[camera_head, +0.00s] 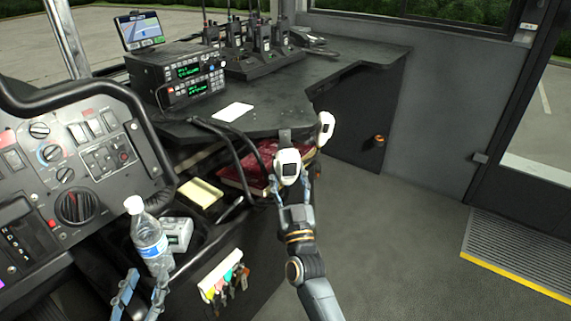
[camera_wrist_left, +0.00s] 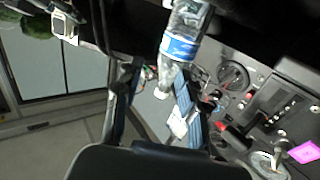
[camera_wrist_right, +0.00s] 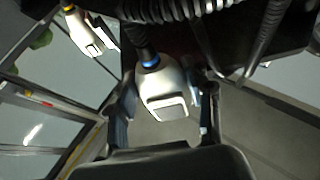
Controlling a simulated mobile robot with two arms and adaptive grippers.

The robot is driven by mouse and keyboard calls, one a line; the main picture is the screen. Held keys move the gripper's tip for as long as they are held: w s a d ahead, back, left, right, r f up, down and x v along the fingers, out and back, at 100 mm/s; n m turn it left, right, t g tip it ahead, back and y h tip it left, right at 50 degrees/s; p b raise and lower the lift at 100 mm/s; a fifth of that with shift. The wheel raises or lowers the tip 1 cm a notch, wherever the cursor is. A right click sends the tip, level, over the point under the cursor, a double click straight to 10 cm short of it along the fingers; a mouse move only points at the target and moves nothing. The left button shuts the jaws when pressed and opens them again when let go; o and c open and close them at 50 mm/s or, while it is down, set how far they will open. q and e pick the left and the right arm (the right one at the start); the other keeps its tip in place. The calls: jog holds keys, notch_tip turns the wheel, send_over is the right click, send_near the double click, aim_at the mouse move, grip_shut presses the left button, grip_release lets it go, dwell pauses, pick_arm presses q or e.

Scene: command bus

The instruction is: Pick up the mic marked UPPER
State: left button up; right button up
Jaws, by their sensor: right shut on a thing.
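Two white handheld mics hang at the desk's front edge. The nearer mic (camera_head: 287,164) sits between the fingers of my right gripper (camera_head: 293,184), which is shut on it. In the right wrist view this mic (camera_wrist_right: 162,92) has a blue ring at its cord end and a grey panel on its face. The second mic (camera_head: 326,127) is to the right and further back; it also shows at upper left in the right wrist view (camera_wrist_right: 90,35). No UPPER marking is readable on either. My left gripper (camera_head: 144,284) is open and empty, in front of the water bottle (camera_head: 149,240).
A radio stack (camera_head: 180,75), handheld radios in chargers (camera_head: 255,45) and a white card (camera_head: 233,111) are on the black desk. Dark red books (camera_head: 245,175) lie on a shelf below. Black coiled cords hang near the mics. The dashboard (camera_head: 75,170) is at left; floor at right is clear.

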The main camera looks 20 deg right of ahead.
aim_at(290, 170)
jog(key=shift+r+p, duration=0.35)
jog(key=shift+r, duration=0.25)
jog(key=shift+r+p, duration=0.3)
jog(key=shift+r, duration=0.1)
jog(key=shift+r+p, duration=0.3)
jog(key=shift+p, duration=0.15)
jog(key=shift+r, duration=0.2)
jog(key=shift+r+p, duration=0.45)
jog(key=shift+p, duration=0.3)
pick_arm(q)
jog(key=s+a+f+g+y, duration=0.1)
jog(key=s+a+f+g, duration=0.2)
jog(key=s+f+g, duration=0.3)
jog(key=s+a+f+g+y, duration=0.2)
jog(key=s+a+f+g, duration=0.1)
jog(key=s+f+g, duration=0.3)
jog(key=shift+s+f+n+p, duration=0.4)
jog(key=shift+s+f, duration=0.75)
jog(key=shift+f, duration=0.3)
pick_arm(e)
jog(key=shift+r, duration=0.4)
